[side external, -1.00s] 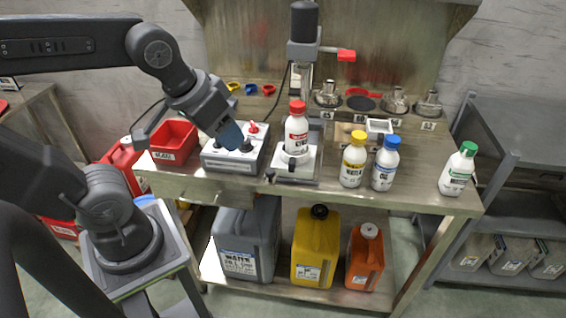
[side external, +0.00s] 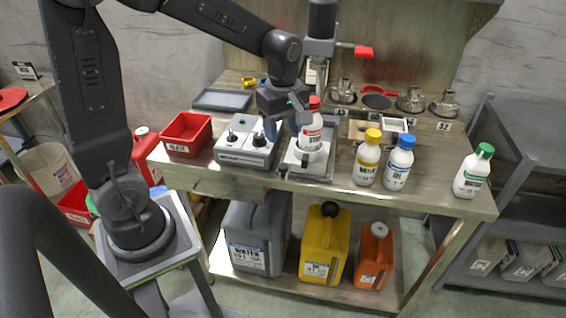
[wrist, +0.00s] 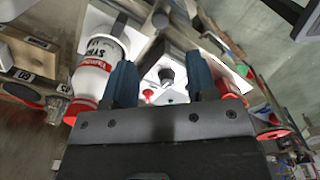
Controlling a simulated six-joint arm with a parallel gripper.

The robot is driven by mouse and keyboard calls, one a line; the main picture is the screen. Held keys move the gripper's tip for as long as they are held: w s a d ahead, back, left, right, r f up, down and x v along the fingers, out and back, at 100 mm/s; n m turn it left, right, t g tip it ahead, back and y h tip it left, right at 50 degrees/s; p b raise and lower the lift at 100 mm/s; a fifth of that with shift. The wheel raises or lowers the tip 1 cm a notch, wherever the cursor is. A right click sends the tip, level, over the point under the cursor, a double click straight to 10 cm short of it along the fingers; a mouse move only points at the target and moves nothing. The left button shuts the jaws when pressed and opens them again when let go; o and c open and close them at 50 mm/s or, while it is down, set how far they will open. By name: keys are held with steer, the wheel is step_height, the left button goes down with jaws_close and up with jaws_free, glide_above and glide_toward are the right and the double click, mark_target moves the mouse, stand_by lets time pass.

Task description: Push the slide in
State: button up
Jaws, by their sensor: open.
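The slide is a white carriage (side external: 298,160) on a plate at the bench's front middle, with a dark knob (side external: 283,168) at its front left. A white bottle with a red cap (side external: 311,137) stands upright on it; a bottle with a red band also shows at the left of the wrist view (wrist: 97,68). My gripper (side external: 285,124) is above the bench, just left of the bottle and over the right part of the grey control box (side external: 246,152). In the wrist view my gripper (wrist: 161,82) is open, with nothing held between its blue fingers. It partly hides the bottle.
A press column (side external: 320,45) with a red lever stands behind. Yellow-capped (side external: 367,160) and blue-capped (side external: 398,165) bottles stand to the right, a green-capped one (side external: 473,172) farther right. A red bin (side external: 187,134) is left.

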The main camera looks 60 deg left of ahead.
mark_target(283, 166)
step_height(283, 166, down, 10)
steer(key=shift+f, duration=0.1)
stand_by(0.4)
jaws_close()
stand_by(0.3)
